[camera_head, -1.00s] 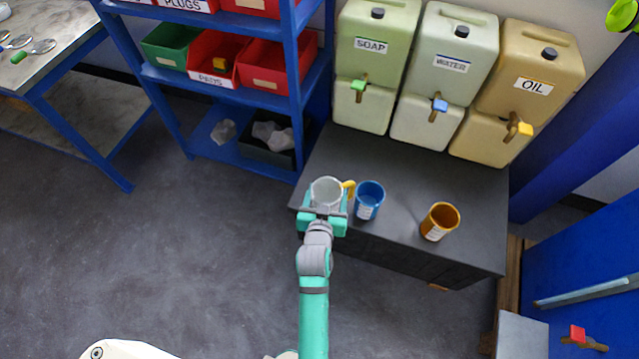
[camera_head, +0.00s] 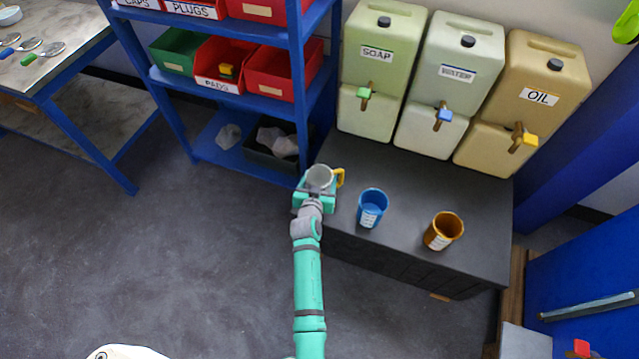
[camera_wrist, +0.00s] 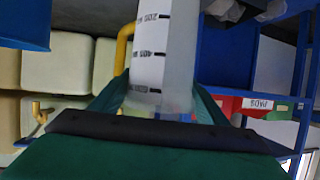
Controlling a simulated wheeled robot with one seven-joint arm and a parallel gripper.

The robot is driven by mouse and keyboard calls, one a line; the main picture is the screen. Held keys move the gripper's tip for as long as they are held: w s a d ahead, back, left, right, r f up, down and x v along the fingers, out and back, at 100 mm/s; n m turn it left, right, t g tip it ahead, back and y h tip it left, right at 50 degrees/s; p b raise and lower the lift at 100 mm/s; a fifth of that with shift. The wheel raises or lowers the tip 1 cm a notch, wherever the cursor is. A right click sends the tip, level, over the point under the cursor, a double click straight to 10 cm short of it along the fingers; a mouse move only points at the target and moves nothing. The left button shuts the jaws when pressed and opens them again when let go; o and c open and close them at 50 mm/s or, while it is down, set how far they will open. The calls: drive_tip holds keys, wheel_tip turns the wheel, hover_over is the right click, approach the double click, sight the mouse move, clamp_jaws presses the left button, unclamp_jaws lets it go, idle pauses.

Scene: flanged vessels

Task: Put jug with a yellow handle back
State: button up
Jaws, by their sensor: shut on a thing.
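The jug with a yellow handle (camera_head: 319,178) is a pale grey-white, open-topped jug at the left edge of the dark cabinet top. Its yellow handle (camera_head: 340,177) points right. In the wrist view the jug (camera_wrist: 165,60) fills the middle, with a white measuring scale on its side. My gripper (camera_head: 315,193) is shut on the jug from the front. I cannot tell whether the jug's base touches the cabinet top.
A blue jug (camera_head: 372,207) and an orange jug (camera_head: 443,231) stand on the dark cabinet (camera_head: 420,200) to the right. Soap (camera_head: 376,60), water (camera_head: 452,80) and oil (camera_head: 530,100) containers stand behind. A blue shelf (camera_head: 225,90) with bins is close on the left.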

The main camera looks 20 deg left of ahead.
drive_tip(key=shift+w+a+f, duration=0.15)
drive_tip(key=shift+w+f, duration=0.05)
drive_tip(key=shift+f, duration=1.6)
drive_tip(key=o, duration=1.3)
